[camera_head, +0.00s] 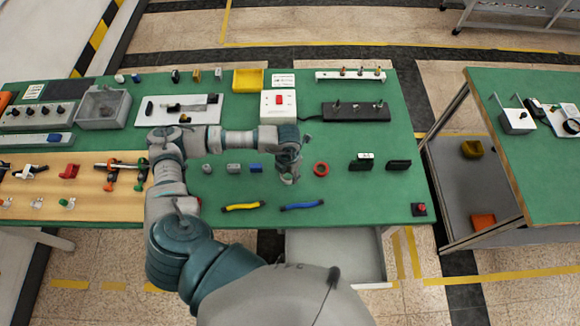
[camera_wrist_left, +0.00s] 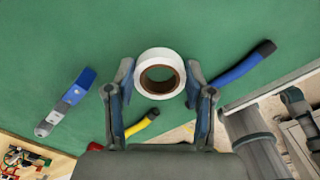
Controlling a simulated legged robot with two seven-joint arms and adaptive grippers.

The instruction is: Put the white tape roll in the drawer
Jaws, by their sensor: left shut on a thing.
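The white tape roll (camera_wrist_left: 160,54) has a brown core. In the left wrist view it sits between the two fingers of my left gripper (camera_wrist_left: 160,72), which is shut on it. In the head view my left gripper (camera_head: 288,174) hangs over the green table, and the roll is mostly hidden there by the fingers. I cannot tell the exact gap between roll and table. A pale grey drawer (camera_head: 335,255) stands pulled out below the table's front edge, nearer than the gripper and to its right. My right gripper is not in view.
A blue-handled tool (camera_head: 302,206) and a yellow-handled tool (camera_head: 243,206) lie between the gripper and the front edge. A red ring (camera_head: 321,169) lies right of the gripper, with black blocks (camera_head: 398,165) beyond. A red button (camera_head: 419,209) sits at the front right corner.

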